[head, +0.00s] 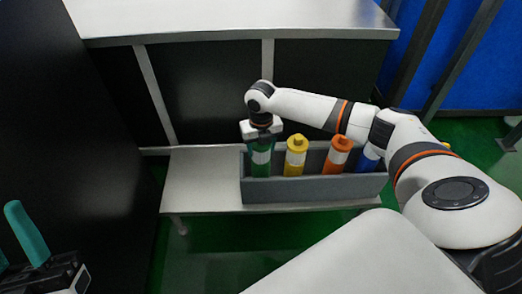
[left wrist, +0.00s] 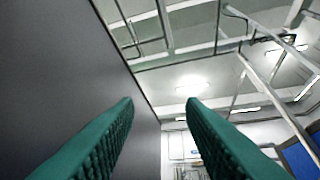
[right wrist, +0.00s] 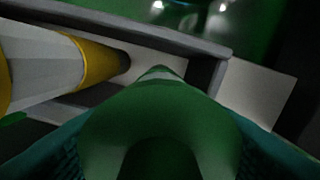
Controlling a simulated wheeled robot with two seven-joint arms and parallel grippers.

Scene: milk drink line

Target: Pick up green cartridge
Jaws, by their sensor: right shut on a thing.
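The green cartridge (head: 261,160), with a white band, stands upright at the left end of a grey bin. My right gripper (head: 262,138) is above it, shut on its upper part. In the right wrist view the green cartridge (right wrist: 160,110) fills the space between the teal fingers, with its lower end still down by the bin. My left gripper (left wrist: 160,130) is open and empty, facing the ceiling; one teal finger (head: 27,234) shows at the lower left of the head view.
The grey bin (head: 315,188) also holds a yellow cartridge (head: 296,155), an orange cartridge (head: 337,155) and a blue one (head: 368,160) partly behind my arm. It stands on a low white shelf (head: 195,185). A higher white counter (head: 230,18) is behind.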

